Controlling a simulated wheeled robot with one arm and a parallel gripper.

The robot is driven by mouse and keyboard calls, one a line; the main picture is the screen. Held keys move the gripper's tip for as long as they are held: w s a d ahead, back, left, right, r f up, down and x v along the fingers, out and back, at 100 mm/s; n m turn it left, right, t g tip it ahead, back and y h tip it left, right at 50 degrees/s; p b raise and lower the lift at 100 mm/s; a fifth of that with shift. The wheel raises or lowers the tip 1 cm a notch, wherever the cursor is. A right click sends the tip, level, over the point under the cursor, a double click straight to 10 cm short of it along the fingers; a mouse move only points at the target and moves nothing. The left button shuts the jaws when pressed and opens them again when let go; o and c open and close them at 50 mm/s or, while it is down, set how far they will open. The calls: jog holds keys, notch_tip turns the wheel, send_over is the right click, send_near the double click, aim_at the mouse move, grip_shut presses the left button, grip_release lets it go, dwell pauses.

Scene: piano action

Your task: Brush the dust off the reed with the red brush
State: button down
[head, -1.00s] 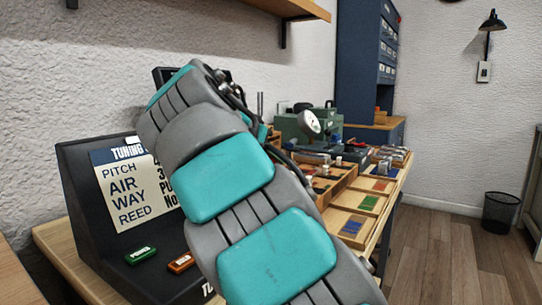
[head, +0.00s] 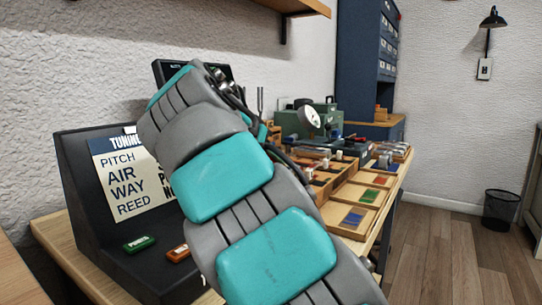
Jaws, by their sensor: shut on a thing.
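My gripper is not visible; my own teal and grey arm fills the middle of the head view and hides what lies behind it. I cannot make out the red brush, the reed or any dust. A small red patch (head: 353,138) shows on the bench beyond my arm, too small to identify.
Right of my arm, wooden trays (head: 340,190) and a green machine (head: 297,122) with a dial (head: 309,117) stand on the bench.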

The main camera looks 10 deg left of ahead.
jog(key=shift+w+d+p, duration=0.35)
jog(key=shift+w+p, duration=0.05)
jog(key=shift+w, duration=0.5)
jog(key=shift+w+d+f, duration=0.1)
jog(key=shift+w+d, duration=0.1)
jog(key=shift+w, duration=0.3)
jog(key=shift+w+d, duration=0.2)
jog(key=shift+w, duration=0.3)
